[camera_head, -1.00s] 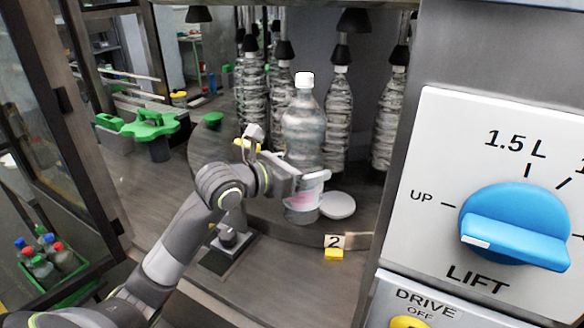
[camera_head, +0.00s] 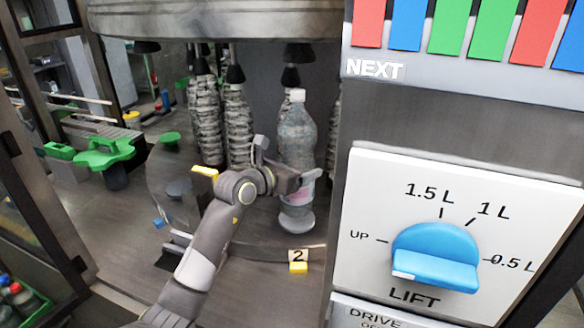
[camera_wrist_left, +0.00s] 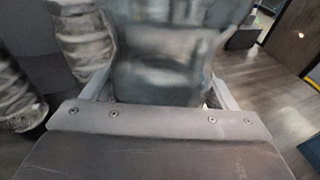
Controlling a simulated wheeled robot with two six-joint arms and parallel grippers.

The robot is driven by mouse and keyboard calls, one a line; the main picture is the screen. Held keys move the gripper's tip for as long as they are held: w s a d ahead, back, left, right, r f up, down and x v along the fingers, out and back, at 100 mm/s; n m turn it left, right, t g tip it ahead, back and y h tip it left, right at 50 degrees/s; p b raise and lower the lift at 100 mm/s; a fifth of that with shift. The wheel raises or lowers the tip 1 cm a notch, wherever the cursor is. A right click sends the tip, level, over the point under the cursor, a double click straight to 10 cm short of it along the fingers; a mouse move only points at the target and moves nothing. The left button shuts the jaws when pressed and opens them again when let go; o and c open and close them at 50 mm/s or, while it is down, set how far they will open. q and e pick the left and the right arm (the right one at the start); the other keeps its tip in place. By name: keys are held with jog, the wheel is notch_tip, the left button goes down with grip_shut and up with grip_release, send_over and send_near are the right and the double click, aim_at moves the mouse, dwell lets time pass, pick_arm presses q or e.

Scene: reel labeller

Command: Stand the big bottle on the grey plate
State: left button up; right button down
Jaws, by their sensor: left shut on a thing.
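The big bottle (camera_head: 296,130), clear with a white cap and a pink-and-white label, is upright on the machine's round deck, behind the number 2 marker. My left gripper (camera_head: 300,181) is shut around its lower body from the left. In the left wrist view the bottle (camera_wrist_left: 165,60) fills the space between the two fingers. The bottle's base is over the spot of the grey plate, which is hidden or cannot be told apart from the base. I cannot tell whether the base touches it. My right gripper is not in view.
A yellow block with the number 2 marker (camera_head: 298,262) is in front. The panel with the blue lift knob (camera_head: 436,255) closes off the right. A green star wheel (camera_head: 103,153) stands at the left.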

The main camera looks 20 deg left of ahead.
pick_arm(q)
notch_tip(320, 180, down, 3)
jog(key=shift+w+d+r+p, duration=0.1)
jog(key=shift+w+p, duration=0.05)
jog(key=shift+p, duration=0.75)
jog(key=o, duration=1.7)
jog(key=shift+f, duration=0.4)
jog(key=shift+o, duration=1.5)
jog(key=shift+s+r, duration=0.15)
jog(key=shift+s, duration=0.1)
